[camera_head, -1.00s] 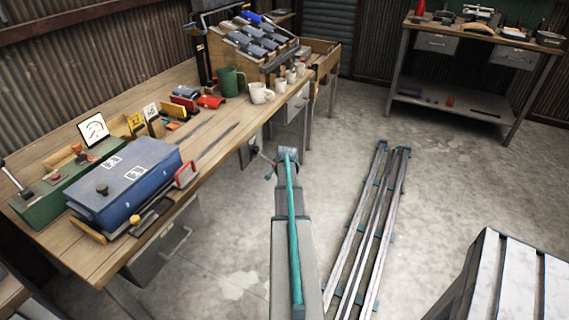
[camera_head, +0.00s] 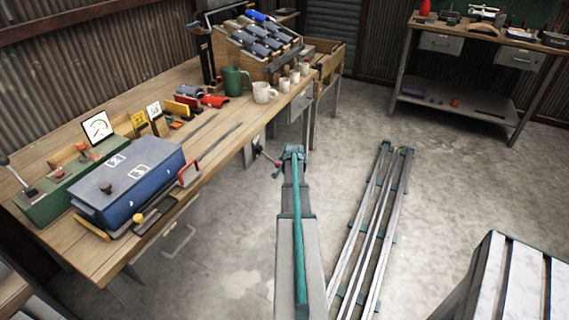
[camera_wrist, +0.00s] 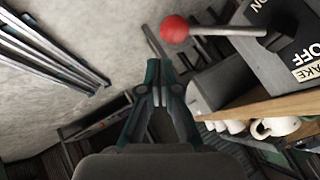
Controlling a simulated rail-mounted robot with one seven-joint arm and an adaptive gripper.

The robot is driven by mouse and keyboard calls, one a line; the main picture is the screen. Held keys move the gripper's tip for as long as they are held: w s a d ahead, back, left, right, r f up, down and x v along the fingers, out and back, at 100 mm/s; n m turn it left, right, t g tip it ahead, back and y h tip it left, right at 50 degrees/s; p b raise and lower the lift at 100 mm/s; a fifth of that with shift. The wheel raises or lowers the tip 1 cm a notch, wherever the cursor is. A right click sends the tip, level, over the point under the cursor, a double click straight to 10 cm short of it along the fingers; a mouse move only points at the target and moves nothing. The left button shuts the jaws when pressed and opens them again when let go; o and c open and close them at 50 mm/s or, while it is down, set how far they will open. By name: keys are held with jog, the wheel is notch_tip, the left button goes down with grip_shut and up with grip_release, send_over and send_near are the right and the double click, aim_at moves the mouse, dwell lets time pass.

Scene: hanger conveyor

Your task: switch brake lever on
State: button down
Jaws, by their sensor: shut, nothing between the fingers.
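The brake lever (camera_wrist: 222,31) has a thin metal shaft and a red ball knob (camera_wrist: 174,29). Its shaft sticks out to the left from a dark switch box (camera_wrist: 281,45) in the wrist view. White ON and OFF labels and part of a BRAKE label show on the box. I cannot tell which label the lever stands at. My gripper (camera_wrist: 157,66) is shut and empty, with its dark teal fingertips just below and left of the knob in the wrist view. A small gap shows between them. In the head view the fingers and lever are small beside my arm's far end.
A wooden workbench (camera_head: 95,255) carries a blue case (camera_head: 130,180), white mugs (camera_head: 263,93) and a green mug (camera_head: 235,80). Metal rails (camera_head: 372,225) lie on the floor to the right. A slatted metal surface (camera_head: 510,285) is at the lower right.

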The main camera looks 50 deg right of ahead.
jog(key=s+d+v, duration=0.1)
jog(key=s+v, duration=0.1)
jog(key=v, duration=0.9)
jog(key=shift+d, duration=0.15)
jog(key=shift+s, duration=0.1)
